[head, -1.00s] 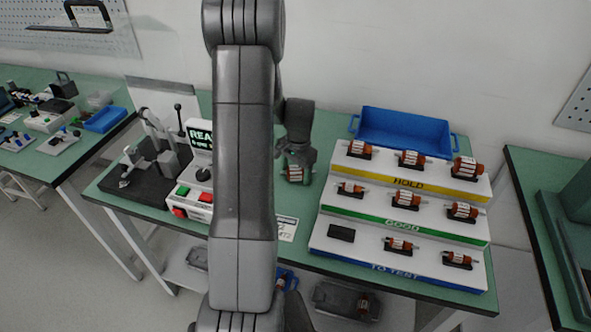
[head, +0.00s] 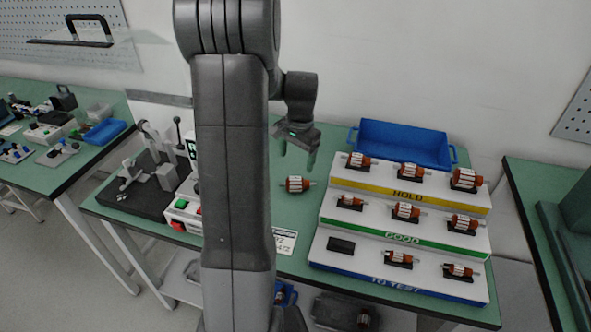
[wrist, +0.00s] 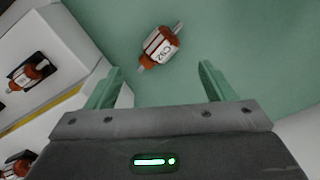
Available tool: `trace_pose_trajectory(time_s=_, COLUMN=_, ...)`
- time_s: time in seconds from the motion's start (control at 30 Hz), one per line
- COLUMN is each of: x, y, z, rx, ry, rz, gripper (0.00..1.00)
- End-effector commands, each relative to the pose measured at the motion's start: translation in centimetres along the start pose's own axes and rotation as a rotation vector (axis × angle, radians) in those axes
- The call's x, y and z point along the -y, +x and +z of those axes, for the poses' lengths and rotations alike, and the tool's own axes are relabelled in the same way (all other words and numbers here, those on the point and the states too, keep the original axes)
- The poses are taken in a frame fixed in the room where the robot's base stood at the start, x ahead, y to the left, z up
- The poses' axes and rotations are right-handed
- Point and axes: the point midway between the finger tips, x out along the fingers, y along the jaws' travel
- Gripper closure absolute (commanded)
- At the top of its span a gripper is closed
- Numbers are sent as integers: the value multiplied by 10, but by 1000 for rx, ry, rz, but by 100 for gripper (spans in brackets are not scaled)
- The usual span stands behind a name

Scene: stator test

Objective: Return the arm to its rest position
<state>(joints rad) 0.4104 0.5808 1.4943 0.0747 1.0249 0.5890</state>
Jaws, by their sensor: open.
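My gripper (head: 298,158) hangs above the green table (head: 262,212), behind my raised arm in the head view. Its two fingers are apart with nothing between them, as the wrist view (wrist: 162,88) also shows. An orange and white stator part (head: 295,184) lies on the table below the gripper, left of the stepped rack. In the wrist view this part (wrist: 160,46) bears a label that seems to read C92. It lies clear of the fingers. My arm hides part of the tester at the left.
A stepped white rack (head: 385,222) marked HOLD, GOOD and TO TEST carries several similar parts; one TO TEST cradle (head: 341,245) is empty. A blue bin (head: 402,140) stands behind it. A dark fixture (head: 150,190) sits at the left. A wall rises behind the table.

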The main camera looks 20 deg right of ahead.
Motion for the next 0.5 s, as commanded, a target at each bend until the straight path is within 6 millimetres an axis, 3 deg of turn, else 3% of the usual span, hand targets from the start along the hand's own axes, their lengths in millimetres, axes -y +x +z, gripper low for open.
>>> trace_pose_trajectory(time_s=0.17, x=0, y=-14, z=0, rx=-1, ry=0, rz=-1, gripper=23)
trace_pose_trajectory(time_s=0.5, x=0, y=-15, z=0, rx=0, ry=0, rz=0, gripper=23)
